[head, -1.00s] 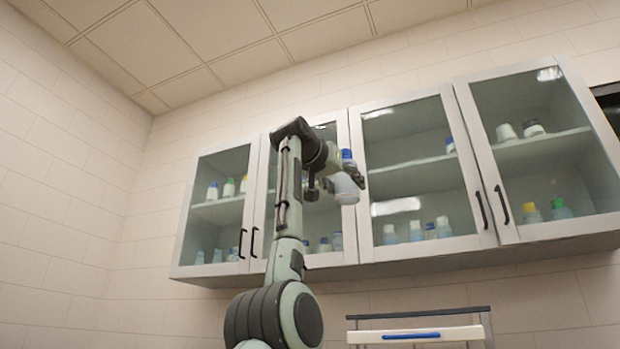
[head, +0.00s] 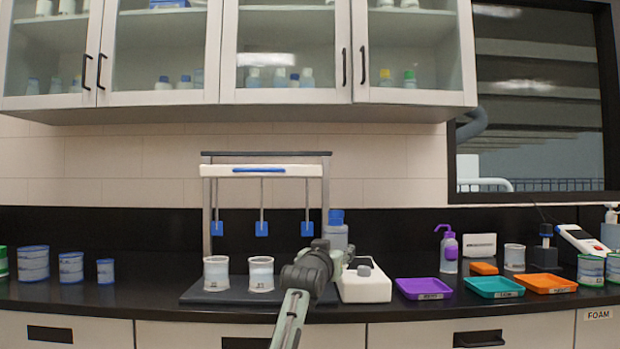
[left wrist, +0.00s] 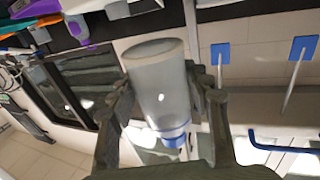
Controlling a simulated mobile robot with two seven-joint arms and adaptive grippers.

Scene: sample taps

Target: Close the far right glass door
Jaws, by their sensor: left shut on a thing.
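The far right glass door (head: 418,50) is at the top of the head view, with a white frame and a black upright handle (head: 364,66) at its left edge. It looks flush with the cabinet front, but its top is cut off. My left gripper (head: 341,256) is in front of the counter, well below the door. It is shut on a translucent white bottle with a blue cap (head: 336,236). In the left wrist view the bottle (left wrist: 157,82) sits between the fingers (left wrist: 160,92). My right gripper is not in view.
A tap rack (head: 262,171) with blue paddles stands behind two beakers. A white device (head: 364,285), a purple tray (head: 423,289), a teal tray (head: 493,287) and an orange tray (head: 546,284) lie to the right. A dark window (head: 540,100) adjoins the cabinet.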

